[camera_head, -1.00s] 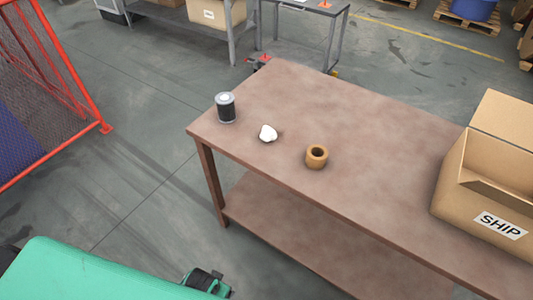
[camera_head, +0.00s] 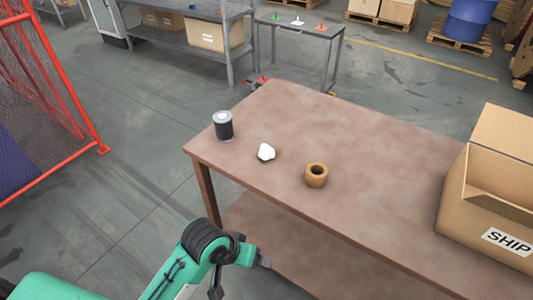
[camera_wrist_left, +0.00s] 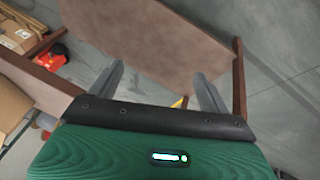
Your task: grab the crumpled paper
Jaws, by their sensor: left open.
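The crumpled paper (camera_head: 266,152) is a small white lump. It lies on the brown table (camera_head: 360,185), between a dark can (camera_head: 223,125) and a tan ring-shaped roll (camera_head: 316,175). My left arm reaches in from the lower left in the head view. Its end is in front of the table's near edge, below and apart from the paper. In the left wrist view my left gripper (camera_wrist_left: 158,70) has its two fingers spread, with nothing between them. The paper does not show in that view. My right gripper is in neither view.
An open cardboard box (camera_head: 495,195) marked SHIP stands at the table's right end. The table has a lower shelf. A red mesh fence (camera_head: 50,95) is at the left. Workbenches and pallets stand behind. The tabletop between the roll and the box is clear.

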